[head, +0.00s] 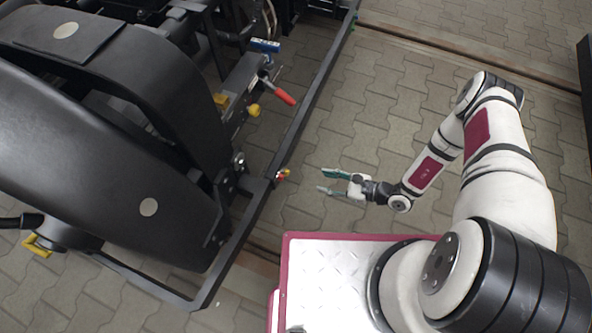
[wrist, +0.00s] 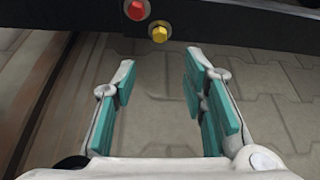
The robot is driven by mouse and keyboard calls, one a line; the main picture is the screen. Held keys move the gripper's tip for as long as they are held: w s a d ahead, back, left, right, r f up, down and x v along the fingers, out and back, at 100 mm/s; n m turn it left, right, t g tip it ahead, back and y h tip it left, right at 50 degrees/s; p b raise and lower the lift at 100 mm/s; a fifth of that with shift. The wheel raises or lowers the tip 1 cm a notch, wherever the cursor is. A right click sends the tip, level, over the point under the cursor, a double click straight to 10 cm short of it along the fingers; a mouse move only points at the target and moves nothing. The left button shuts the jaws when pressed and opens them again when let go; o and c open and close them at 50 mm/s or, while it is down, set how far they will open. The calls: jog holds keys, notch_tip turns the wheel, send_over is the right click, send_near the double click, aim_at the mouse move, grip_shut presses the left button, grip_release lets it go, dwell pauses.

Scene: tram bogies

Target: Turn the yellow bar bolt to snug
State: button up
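The yellow bar bolt (wrist: 159,32) is a hex head on the lower side of the dark bar (wrist: 225,32), at the top of the wrist view. In the head view, it is a tiny yellow spot (head: 286,172) on the frame bar. A red bolt (wrist: 136,9) sits just to its upper left. My gripper (head: 322,181) is open and empty, to the right of the bolt in the head view and apart from it. Its teal-padded fingers (wrist: 158,85) point toward the bar in the wrist view, with the bolt beyond the fingertips.
A red-handled lever (head: 284,97), a blue part (head: 265,45) and a yellow knob (head: 254,110) sit farther up the bogie. The black bogie body (head: 110,170) fills the left. Paving (head: 385,120) between my arm and the bar is clear. A rail (head: 470,55) crosses the upper right.

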aim_at(289, 173)
jog(key=b+x, duration=0.5)
jog(key=x, duration=0.8)
jog(key=shift+w+a+f, duration=0.1)
jog(key=shift+w+a, duration=0.05)
grip_shut()
